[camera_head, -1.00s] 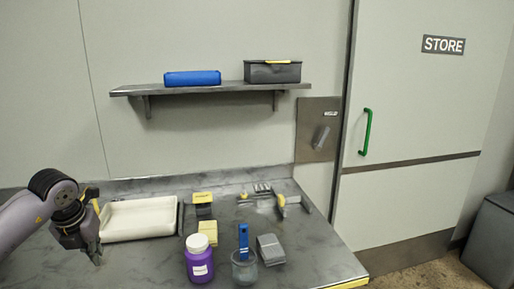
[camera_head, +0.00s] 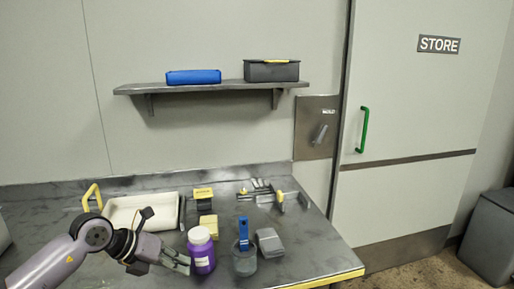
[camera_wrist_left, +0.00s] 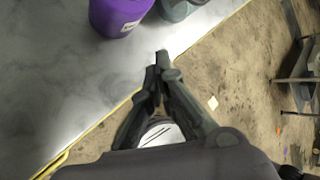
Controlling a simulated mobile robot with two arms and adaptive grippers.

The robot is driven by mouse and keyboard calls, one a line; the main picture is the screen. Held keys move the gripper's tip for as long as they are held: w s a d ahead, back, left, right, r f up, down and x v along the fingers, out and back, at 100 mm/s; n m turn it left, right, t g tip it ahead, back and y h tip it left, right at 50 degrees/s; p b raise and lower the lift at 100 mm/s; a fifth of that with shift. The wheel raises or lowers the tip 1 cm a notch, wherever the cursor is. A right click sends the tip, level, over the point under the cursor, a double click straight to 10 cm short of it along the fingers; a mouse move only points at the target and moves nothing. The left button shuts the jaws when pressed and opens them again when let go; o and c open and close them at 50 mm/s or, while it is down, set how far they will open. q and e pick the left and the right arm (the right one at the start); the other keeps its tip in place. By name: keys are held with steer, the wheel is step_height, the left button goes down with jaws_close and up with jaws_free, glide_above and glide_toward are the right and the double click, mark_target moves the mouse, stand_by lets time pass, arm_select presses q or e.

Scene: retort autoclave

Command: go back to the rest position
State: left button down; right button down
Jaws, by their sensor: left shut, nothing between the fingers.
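My left gripper (camera_head: 183,264) is shut and empty. In the head view it is at the front of the bench, just left of the purple jar (camera_head: 201,254) with a white lid. In the left wrist view its fingers (camera_wrist_left: 161,62) meet near the bench's front edge, with the purple jar (camera_wrist_left: 115,14) beyond them at the top. I cannot tell in the head view whether the fingertips touch the jar. My right gripper is not in view.
On the steel bench (camera_head: 335,262) stand a white tray (camera_head: 110,214), a grey cup (camera_head: 245,262) holding a blue tool (camera_head: 243,232), a grey block (camera_head: 269,242) and a yellow sponge (camera_head: 208,226). A shelf (camera_head: 215,88) hangs above.

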arm_select(q)
steer(key=s+d+r+n+t+h, duration=0.2)
steer(key=d+r+t+h, duration=0.1)
steer(key=d+r+h, duration=0.3)
steer(key=s+d+r+n+t+h, duration=0.2)
steer(key=s+d+r+n+h, duration=0.15)
steer(key=d, duration=0.45)
steer(key=w+a+f+n+t+y, duration=0.25)
steer(key=a+n+t+y, duration=0.85)
steer(key=n, duration=0.8)
steer(key=s+a+f+n+g+y, duration=0.3)
steer(key=s+f+n+g+y, duration=0.1)
steer(key=f, duration=0.3)
steer(key=s+a+f+n+g+y, duration=0.3)
steer(key=s+a+f+n, duration=0.1)
steer(key=f, duration=0.4)
steer(key=s+d+f+n+g+h, duration=0.1)
steer(key=s+f+g, duration=0.5)
steer(key=s, duration=0.4)
steer(key=s+d+f+n+g, duration=0.1)
steer(key=s+f+g, duration=0.3)
steer(key=s+f, duration=0.5)
steer(key=s+f+g, duration=0.2)
steer(key=s+f, duration=0.1)
steer(key=f, duration=2)
steer(key=s+a+f, duration=0.3)
steer(key=s+f, duration=1.3)
steer(key=s, duration=0.1)
steer(key=shift+f+g, duration=0.35)
steer(key=shift+g, duration=0.05)
